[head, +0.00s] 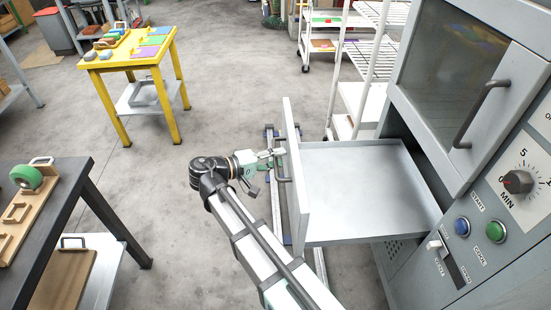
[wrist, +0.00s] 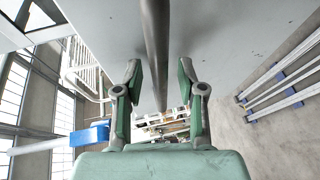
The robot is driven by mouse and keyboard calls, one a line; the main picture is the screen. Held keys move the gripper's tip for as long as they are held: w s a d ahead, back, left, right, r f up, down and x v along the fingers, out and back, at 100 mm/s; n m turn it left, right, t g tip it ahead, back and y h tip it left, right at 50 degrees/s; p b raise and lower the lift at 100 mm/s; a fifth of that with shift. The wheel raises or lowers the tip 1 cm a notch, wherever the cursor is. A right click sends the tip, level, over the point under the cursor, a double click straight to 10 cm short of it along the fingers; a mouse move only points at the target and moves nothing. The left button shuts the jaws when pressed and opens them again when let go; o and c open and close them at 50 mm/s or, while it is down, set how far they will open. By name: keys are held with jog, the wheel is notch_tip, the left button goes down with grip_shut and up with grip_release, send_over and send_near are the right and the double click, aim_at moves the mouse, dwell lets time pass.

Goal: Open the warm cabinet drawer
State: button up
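The warm cabinet (head: 395,265) is grey and stands at the right in the head view. Its drawer (head: 355,190) is pulled well out, and its inside is bare. The drawer's front panel (head: 293,170) faces left, with a bar handle (head: 284,168) on its outer face. In the wrist view the handle (wrist: 155,50) runs between my fingers. My gripper (head: 272,154) is at the handle. In the wrist view its two fingers (wrist: 160,80) stand apart on either side of the bar, with gaps showing on both sides.
The upper cabinet door (head: 465,75) is closed above the drawer. A white wire rack (head: 362,95) stands just behind the drawer. A yellow table (head: 130,62) is at the back left, and a dark table (head: 65,210) is at the front left. The floor between them is clear.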

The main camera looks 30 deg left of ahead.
jog(key=v, duration=1.2)
dwell(0.4)
